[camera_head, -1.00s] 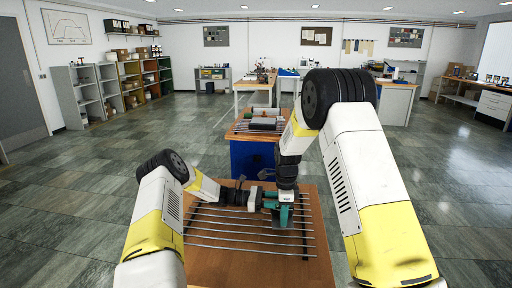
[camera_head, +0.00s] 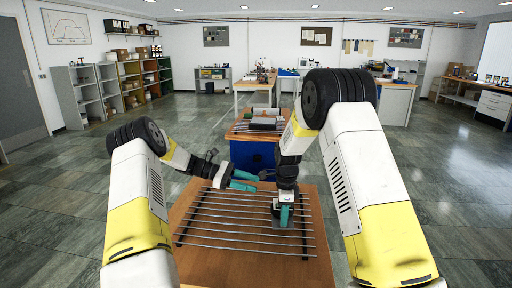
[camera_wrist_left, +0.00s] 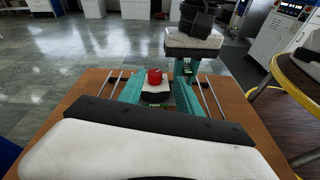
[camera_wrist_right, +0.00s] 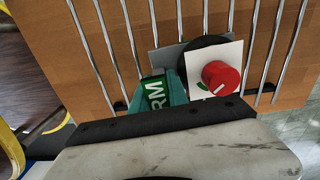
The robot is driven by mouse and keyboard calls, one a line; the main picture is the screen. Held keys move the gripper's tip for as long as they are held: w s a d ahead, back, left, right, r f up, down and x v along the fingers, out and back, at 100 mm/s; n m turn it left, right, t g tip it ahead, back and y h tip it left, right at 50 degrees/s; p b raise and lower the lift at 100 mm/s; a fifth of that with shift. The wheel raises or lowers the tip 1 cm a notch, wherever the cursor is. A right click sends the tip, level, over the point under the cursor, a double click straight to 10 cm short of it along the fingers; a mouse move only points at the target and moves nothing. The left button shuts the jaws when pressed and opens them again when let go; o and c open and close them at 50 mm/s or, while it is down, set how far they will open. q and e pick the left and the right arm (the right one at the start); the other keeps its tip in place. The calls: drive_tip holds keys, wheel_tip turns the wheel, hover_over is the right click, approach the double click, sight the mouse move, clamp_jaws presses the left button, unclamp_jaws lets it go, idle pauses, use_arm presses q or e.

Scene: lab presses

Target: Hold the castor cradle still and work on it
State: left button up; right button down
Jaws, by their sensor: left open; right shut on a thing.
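The castor cradle (camera_head: 283,222) is a small grey piece on the rack of metal rods, mostly hidden under my right gripper (camera_head: 285,208). In the right wrist view the cradle's grey plate (camera_wrist_right: 164,58) shows with a black round part (camera_wrist_right: 200,44), a white plate (camera_wrist_right: 232,54) and a red knob (camera_wrist_right: 220,77) with a white mark. The red knob also shows in the left wrist view (camera_wrist_left: 154,77). My right gripper is shut on the cradle; the grip itself is partly hidden. My left gripper (camera_head: 250,181) is open and empty, above the rack's back edge, apart from the cradle.
The rods (camera_head: 230,233) lie across a wooden table (camera_head: 240,262) and are bare to the cradle's left. Open floor lies on both sides.

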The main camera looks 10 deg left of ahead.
use_arm(q)
drive_tip(key=s+d+r+m+y, duration=0.1)
drive_tip(key=s+r, duration=0.3)
drive_tip(key=r, duration=0.5)
drive_tip(key=s+d+r+m+y, duration=0.2)
drive_tip(key=s+r+m+y, duration=0.1)
drive_tip(key=r, duration=0.6)
drive_tip(key=shift+s+d+r+m+t+y, duration=0.25)
drive_tip(key=shift+s+m+y, duration=0.2)
drive_tip(key=shift+s, duration=0.55)
drive_tip(key=shift+a, duration=0.1)
